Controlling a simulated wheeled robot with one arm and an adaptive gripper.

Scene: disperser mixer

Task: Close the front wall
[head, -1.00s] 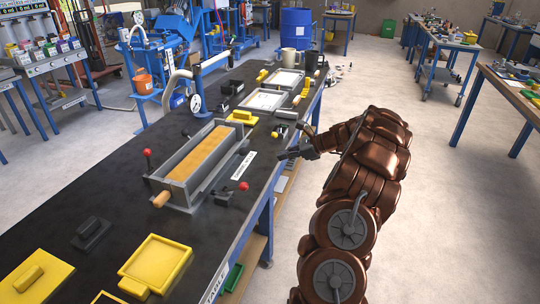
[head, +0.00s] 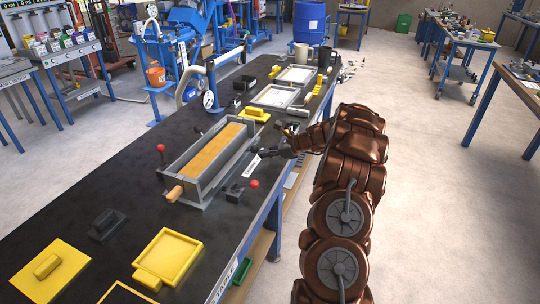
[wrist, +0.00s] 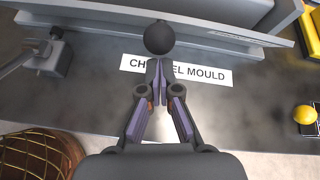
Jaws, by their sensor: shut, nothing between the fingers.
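The channel mould is a long grey metal trough with an orange-tan filling (head: 208,150) on the black table. Its front wall (head: 229,168) is the long grey plate on the side towards my arm. It appears to lean outward, but I cannot tell its exact angle. Grey long edges of the mould (wrist: 205,32) cross the top of the wrist view. My gripper (head: 262,155) is shut and empty beside the front wall, over the white label (wrist: 178,71). A dark ball (wrist: 158,37) shows just beyond the fingertips; I cannot tell if they touch.
A clamp with a red knob (head: 255,183) stands at the mould's near front corner; its bracket (wrist: 58,58) shows left in the wrist view. Yellow frames (head: 168,257), white trays (head: 275,95) and a dial gauge (head: 209,100) share the table.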

